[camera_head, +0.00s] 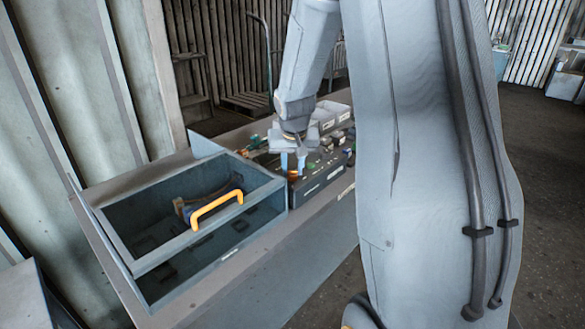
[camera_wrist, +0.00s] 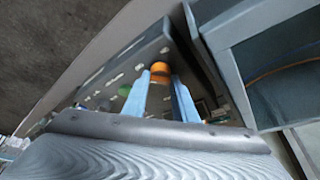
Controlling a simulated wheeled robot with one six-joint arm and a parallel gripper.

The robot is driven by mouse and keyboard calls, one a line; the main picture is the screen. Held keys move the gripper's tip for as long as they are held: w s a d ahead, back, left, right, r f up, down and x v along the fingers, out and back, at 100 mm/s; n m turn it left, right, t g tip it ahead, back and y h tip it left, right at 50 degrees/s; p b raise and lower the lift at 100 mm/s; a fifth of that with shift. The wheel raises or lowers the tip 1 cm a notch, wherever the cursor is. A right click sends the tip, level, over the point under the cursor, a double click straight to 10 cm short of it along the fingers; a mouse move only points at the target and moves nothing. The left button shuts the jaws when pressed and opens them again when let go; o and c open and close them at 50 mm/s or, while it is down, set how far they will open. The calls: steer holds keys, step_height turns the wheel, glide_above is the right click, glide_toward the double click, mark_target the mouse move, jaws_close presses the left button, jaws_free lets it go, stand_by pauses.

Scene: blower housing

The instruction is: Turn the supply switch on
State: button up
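An orange round knob (camera_wrist: 160,68) stands on a dark control panel (camera_wrist: 98,82) with small white labels. I cannot read the labels, so I cannot tell whether this knob is the supply switch. My gripper (camera_wrist: 161,78) points at the panel, its two blue-grey fingers apart, one on each side of the orange knob. I cannot tell whether the fingertips touch it. A green knob (camera_wrist: 124,90) sits to its left in the wrist view. In the head view my gripper (camera_head: 292,163) is down at the panel (camera_head: 320,180), with a bit of orange by its fingertips.
A glass-sided box (camera_head: 150,258) with a yellow-orange handle (camera_head: 217,208) stands left of the panel on the same bench; its wall (camera_wrist: 222,75) is close right of my fingers in the wrist view. Light trays (camera_head: 330,112) with parts lie behind the panel. The floor (camera_head: 545,150) at right is clear.

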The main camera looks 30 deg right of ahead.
steer(key=c, duration=0.4)
steer(key=shift+o, duration=0.2)
